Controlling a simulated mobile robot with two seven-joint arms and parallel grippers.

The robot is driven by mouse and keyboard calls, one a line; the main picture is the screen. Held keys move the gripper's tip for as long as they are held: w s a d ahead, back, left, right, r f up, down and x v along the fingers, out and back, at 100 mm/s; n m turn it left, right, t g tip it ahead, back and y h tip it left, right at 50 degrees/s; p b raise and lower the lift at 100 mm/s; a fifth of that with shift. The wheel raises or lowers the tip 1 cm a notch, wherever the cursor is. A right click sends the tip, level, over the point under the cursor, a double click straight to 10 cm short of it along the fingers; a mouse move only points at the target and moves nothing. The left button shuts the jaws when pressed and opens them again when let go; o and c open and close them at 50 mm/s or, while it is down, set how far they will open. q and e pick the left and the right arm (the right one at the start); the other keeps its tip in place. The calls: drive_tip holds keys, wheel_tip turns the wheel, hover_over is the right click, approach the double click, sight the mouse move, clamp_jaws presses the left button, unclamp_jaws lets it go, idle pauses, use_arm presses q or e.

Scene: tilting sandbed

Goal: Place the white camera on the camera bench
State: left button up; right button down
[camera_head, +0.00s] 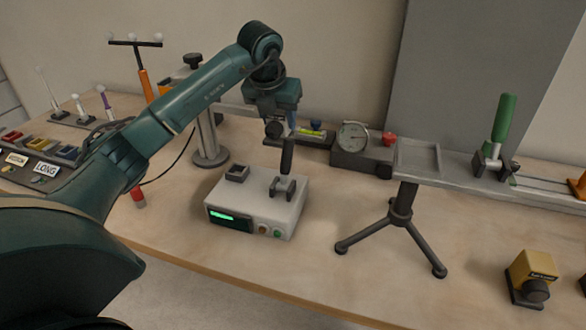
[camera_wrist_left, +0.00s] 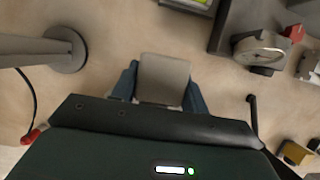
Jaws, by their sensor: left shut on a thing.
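My left gripper (camera_head: 279,125) hangs above the back of the table, behind the white control box. In the left wrist view its two blue-grey fingers are shut on a pale boxy thing (camera_wrist_left: 163,78), which looks like the white camera. In the head view the gripper mostly hides it; a dark round part (camera_head: 273,129) shows below the wrist. A dark tripod stand (camera_head: 401,203) with a flat, recessed grey top plate (camera_head: 418,157) stands to the right, its plate empty. I cannot tell for certain that this is the camera bench. My right gripper is not in view.
A white control box (camera_head: 258,205) with an upright black lever (camera_head: 287,157) stands near the gripper. A post on a round base (camera_head: 210,157), a dial gauge (camera_head: 353,137) and a green-handled clamp (camera_head: 503,118) stand around. A yellow camera (camera_head: 532,275) sits front right.

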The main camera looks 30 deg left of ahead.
sight(279, 141)
use_arm(q)
wheel_tip(279, 141, down, 5)
drive_tip(key=shift+f, duration=0.7)
wheel_tip(279, 141, down, 3)
drive_tip(key=shift+f+b, duration=0.15)
drive_tip(key=shift+b, duration=0.15)
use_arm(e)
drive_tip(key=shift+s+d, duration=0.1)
use_arm(q)
drive_tip(key=shift+f, duration=0.15)
drive_tip(key=o, duration=1.3)
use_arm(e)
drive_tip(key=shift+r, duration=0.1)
